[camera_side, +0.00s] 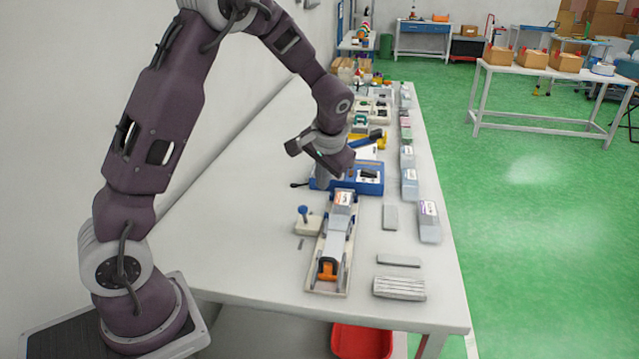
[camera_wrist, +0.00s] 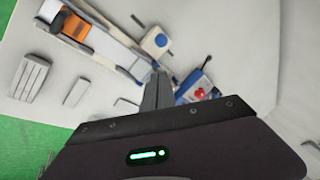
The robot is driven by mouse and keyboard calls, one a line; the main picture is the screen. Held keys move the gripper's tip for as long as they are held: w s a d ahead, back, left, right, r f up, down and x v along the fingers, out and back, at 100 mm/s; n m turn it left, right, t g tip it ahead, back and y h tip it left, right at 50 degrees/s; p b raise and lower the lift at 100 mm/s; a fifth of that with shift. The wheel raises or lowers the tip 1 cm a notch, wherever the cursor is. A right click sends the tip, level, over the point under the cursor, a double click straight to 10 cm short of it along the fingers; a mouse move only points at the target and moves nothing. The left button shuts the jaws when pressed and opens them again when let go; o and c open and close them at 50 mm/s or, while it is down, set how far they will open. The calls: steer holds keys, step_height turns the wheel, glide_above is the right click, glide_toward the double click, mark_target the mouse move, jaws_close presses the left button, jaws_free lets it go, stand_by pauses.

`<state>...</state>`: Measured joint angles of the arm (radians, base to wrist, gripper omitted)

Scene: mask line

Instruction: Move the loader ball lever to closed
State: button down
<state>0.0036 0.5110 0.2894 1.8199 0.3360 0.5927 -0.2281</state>
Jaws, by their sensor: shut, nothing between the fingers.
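The ball lever (camera_side: 303,211) has a blue ball on a short stem above a small cream block, left of the long loader track (camera_side: 336,245). The stem looks roughly upright; I cannot tell which setting it is in. In the wrist view the blue ball (camera_wrist: 160,40) shows from above on its block, beside the track (camera_wrist: 105,40). My gripper (camera_side: 321,184) is shut and empty, behind the lever and apart from it, near the blue machine. In the wrist view my shut fingers (camera_wrist: 157,90) point toward the lever and hide part of the track's end.
A blue machine (camera_side: 345,182) with a black handle stands close behind the track; its red button (camera_wrist: 199,93) shows in the wrist view. An orange part (camera_side: 327,270) sits at the track's near end. Grey boxes line the right side. The table left of the lever is clear.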

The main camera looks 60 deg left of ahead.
steer(key=s+d+r, duration=0.2)
steer(key=shift+d, duration=0.3)
steer(key=s+d+r+t+h, duration=0.1)
steer(key=s+d+r+h, duration=0.1)
steer(key=s+d+r, duration=0.5)
steer(key=s+d+r+m+t+h, duration=0.1)
steer(key=s+d+r, duration=0.1)
steer(key=s, duration=0.7)
steer(key=s+d+r+m+t+h, duration=0.1)
steer(key=s+d+r, duration=0.1)
steer(key=s+d, duration=0.3)
steer(key=s, duration=0.3)
steer(key=shift+s+r+t, duration=0.25)
steer(key=shift+s+t, duration=0.05)
steer(key=shift+s, duration=0.1)
